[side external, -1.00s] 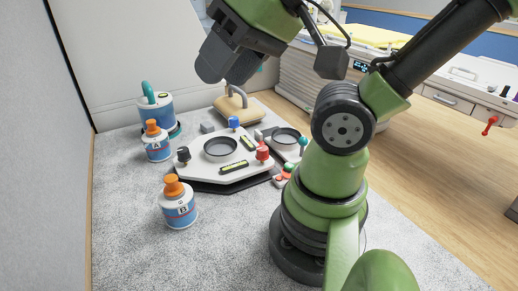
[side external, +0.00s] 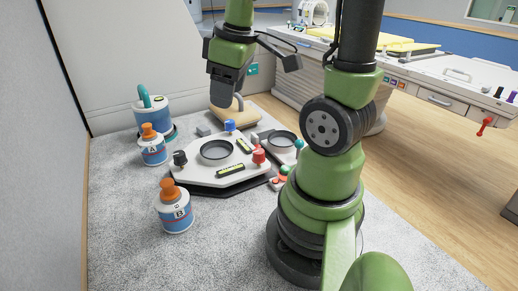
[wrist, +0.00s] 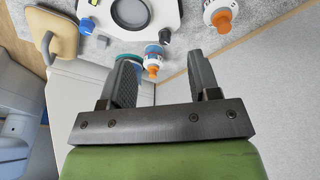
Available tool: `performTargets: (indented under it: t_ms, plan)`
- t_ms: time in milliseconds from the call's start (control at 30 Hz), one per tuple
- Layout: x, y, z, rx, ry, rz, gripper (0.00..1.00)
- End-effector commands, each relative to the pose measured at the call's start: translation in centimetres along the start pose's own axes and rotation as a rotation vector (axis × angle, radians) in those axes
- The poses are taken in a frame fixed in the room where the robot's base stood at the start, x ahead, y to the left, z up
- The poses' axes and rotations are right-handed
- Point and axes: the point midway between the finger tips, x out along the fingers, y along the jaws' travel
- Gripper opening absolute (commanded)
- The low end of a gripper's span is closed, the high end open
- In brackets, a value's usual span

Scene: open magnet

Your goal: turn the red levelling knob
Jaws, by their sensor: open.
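The red levelling knob (side external: 258,157) stands upright on the right corner of the white plate (side external: 200,175). A blue knob (side external: 230,126) sits at the plate's back and a black knob (side external: 180,158) at its left. My gripper (side external: 221,101) hangs above and behind the plate in the side external view, apart from every knob. In the wrist view my gripper (wrist: 162,75) has its two fingers wide apart with nothing held. That view shows part of the plate (wrist: 158,22) and the black knob (wrist: 165,37); I cannot make out the red knob there.
Bottle A (side external: 152,148) and bottle B (side external: 174,208) stand left of the plate. A blue-and-white jar (side external: 153,110) is behind them. A tan padded block with a handle (side external: 238,114) lies behind the plate. The grey surface at the front (side external: 140,260) is clear.

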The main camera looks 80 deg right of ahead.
Motion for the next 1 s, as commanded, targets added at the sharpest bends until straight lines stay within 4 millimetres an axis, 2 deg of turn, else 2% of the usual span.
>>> performTargets:
  t_ms: [33, 100, 200, 300, 567, 1000]
  plan:
    - [1.6, 1.7, 0.8, -0.037, -0.063, -0.013, 0.56]
    - [3.3, 3.6, 2.0, -0.113, -0.124, -0.037, 0.56]
    - [5.3, 5.5, 3.7, -0.202, -0.183, -0.08, 0.56]
    - [6.6, 6.6, 4.9, -0.261, -0.212, -0.115, 0.56]
    - [8.5, 7.0, 6.0, -0.304, -0.228, -0.141, 0.56]
    - [15.3, 6.2, 7.7, -0.301, -0.226, -0.141, 0.56]
